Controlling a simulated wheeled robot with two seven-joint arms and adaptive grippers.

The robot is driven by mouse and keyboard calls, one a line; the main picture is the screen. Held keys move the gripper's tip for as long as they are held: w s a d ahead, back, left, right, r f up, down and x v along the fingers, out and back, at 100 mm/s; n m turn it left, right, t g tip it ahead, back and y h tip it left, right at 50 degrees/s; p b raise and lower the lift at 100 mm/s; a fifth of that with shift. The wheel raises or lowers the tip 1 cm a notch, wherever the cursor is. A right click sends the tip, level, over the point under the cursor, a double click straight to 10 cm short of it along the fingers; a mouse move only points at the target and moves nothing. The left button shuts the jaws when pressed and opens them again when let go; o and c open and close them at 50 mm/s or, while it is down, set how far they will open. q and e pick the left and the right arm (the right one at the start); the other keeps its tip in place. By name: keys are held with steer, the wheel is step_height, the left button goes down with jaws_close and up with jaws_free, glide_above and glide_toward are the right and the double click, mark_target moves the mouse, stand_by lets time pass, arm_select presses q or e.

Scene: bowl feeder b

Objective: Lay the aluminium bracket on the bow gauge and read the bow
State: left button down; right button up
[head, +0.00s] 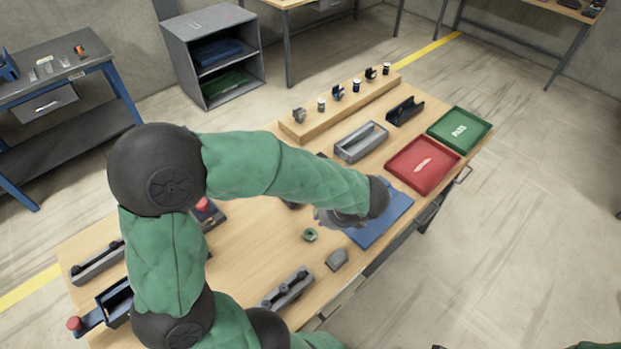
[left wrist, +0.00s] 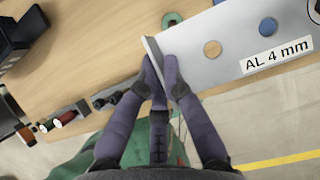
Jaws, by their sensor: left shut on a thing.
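In the left wrist view the aluminium bracket (left wrist: 235,62) is a flat grey plate with round holes, a raised flange at its left end and a label "AL 4 mm". My left gripper (left wrist: 163,75) is shut on the flange end, and the plate extends right from the fingers. Wood shows through one hole and blue through another. My right gripper is not in view.
A blue mat (head: 385,222) lies right of my left wrist, near a red tray (head: 438,173) and green PASS tray (head: 472,127). A green ring (head: 310,235) and small grey block (head: 337,260) lie in front. A grey bin (head: 361,142) and wooden rack (head: 302,127) stand behind.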

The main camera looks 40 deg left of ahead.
arm_select(q)
steer(key=s+a+r, duration=0.3)
steer(key=a, duration=0.7)
steer(key=w+a+f, duration=0.2)
steer(key=a+f, duration=0.1)
steer(key=w+a+f+b, duration=0.1)
steer(key=w+a+f, duration=0.2)
steer(key=a, duration=0.1)
steer(key=w+a+f+b, duration=0.1)
steer(key=w+a+f, duration=0.2)
steer(key=shift+w+a, duration=0.2)
steer(key=shift+a, duration=0.15)
steer(key=f, duration=0.1)
steer(key=f+b, duration=0.1)
steer(key=f, duration=0.2)
steer(key=shift+w+a+f+b, duration=0.1)
steer(key=shift+w+a+b, duration=0.15)
steer(key=shift+a+b, duration=0.05)
steer(key=shift+f, duration=0.3)
steer(key=shift+s+d+f+b, duration=0.15)
steer(key=shift+f+b, duration=0.1)
steer(key=shift+b, duration=0.2)
